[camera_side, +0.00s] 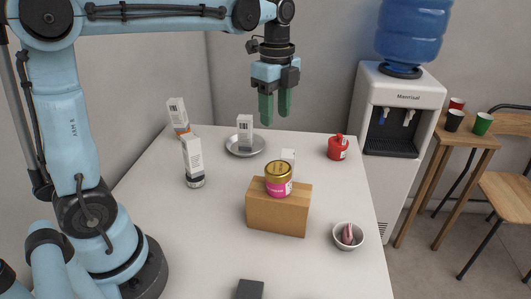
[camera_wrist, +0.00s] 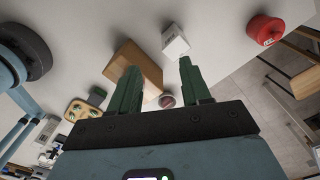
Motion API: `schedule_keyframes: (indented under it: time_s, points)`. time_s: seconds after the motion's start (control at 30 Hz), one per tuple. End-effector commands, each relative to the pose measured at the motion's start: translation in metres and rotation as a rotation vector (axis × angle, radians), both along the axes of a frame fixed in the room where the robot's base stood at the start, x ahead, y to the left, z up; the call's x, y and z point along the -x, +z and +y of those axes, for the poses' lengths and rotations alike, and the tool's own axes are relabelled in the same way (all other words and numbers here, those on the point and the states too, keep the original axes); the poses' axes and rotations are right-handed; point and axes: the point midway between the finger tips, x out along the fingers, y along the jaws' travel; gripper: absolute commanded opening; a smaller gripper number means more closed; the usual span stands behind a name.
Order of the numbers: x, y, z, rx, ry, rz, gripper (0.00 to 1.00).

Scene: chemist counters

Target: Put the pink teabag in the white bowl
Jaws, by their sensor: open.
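The small white bowl (camera_side: 338,243) stands at the table's right edge in the side view. A pinkish, bag-like item (camera_side: 348,234), which looks like the pink teabag, lies inside it. In the wrist view the bowl shows small between my fingers, with a dark pinkish thing (camera_wrist: 167,101) in it. My gripper (camera_side: 275,108) is open, with green fingers pointing down and nothing between them. It hangs high above the back of the table, well apart from the bowl, which is nearer the camera and to the right.
A wooden block (camera_side: 270,218) bears a pink-labelled jar (camera_side: 278,187). A metal dish (camera_side: 236,151) holds a white box (camera_side: 245,132). More boxes (camera_side: 193,158) stand left. A red container (camera_side: 338,153) stands at the back right, and a dark block (camera_side: 250,290) in front. The front left table is clear.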

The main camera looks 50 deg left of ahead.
Motion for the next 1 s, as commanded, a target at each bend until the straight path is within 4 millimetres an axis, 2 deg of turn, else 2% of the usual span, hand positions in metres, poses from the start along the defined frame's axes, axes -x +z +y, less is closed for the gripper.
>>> schedule_keyframes:
  time_s: [0.2, 0.4, 0.63, 1.0]
  points:
    - [0.017, -0.001, 0.037, 0.000, 0.173, 0.000, 0.47]
    - [0.031, -0.002, 0.062, 0.000, 0.302, 0.000, 0.47]
    - [0.039, -0.002, 0.075, 0.000, 0.371, 0.000, 0.47]
    - [0.040, -0.002, 0.075, 0.000, 0.376, 0.000, 0.47]
